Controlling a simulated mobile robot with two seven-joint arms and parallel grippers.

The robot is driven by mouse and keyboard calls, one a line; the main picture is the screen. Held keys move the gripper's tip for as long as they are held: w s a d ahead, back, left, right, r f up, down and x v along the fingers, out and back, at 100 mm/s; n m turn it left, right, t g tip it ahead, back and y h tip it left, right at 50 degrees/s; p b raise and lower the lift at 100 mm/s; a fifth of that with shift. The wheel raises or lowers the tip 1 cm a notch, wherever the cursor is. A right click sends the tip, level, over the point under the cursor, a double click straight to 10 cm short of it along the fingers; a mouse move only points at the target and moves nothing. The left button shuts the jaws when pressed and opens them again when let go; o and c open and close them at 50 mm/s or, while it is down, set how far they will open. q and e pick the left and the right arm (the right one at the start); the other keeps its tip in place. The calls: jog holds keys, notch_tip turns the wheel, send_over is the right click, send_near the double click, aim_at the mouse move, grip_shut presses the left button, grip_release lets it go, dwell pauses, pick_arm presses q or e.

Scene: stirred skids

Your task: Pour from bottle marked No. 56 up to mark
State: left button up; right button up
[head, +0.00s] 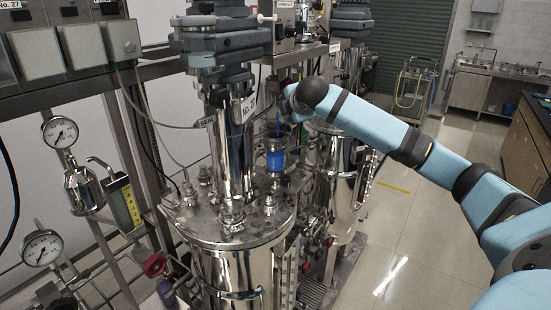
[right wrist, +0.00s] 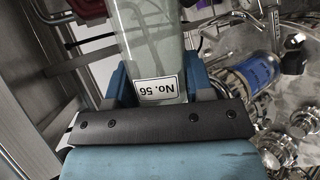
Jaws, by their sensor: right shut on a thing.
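The bottle marked No. 56 (right wrist: 150,48) is a pale grey-green container. Its white label shows upside down in the right wrist view. My right gripper (right wrist: 156,82) is shut on it, one blue finger on each side. In the head view my right arm reaches in from the right, ending above the steel vessel; its gripper and the bottle cannot be made out clearly there. A small cylinder with a blue band (head: 275,160) stands on the vessel's lid, and also shows in the right wrist view (right wrist: 258,70). I cannot make out a fill mark. My left gripper is not in view.
The steel vessel (head: 240,264) has a lid crowded with fittings and a tall column (head: 232,135). A second steel vessel (head: 340,185) stands behind. Gauges (head: 60,132) and frame bars are at left. Floor on the right is open.

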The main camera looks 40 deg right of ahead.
jog(key=m+y, duration=0.2)
jog(key=shift+d+f+y, duration=0.1)
jog(key=shift+f+y, duration=0.15)
jog(key=shift+y, duration=0.15)
jog(key=d+r+y, duration=0.1)
jog(key=d+r+m+y, duration=0.1)
jog(key=d, duration=0.1)
jog(key=d+r, duration=0.2)
jog(key=shift+w+d+m+g+y, duration=0.1)
jog(key=shift+m+g+y, duration=0.2)
jog(key=shift+m+y, duration=0.1)
jog(key=d+r+m+t+y, duration=0.1)
jog(key=d+m+y, duration=0.4)
jog(key=d+y, duration=0.1)
jog(key=shift+d+y, duration=0.4)
jog(key=shift+d, duration=0.5)
dwell(1.1)
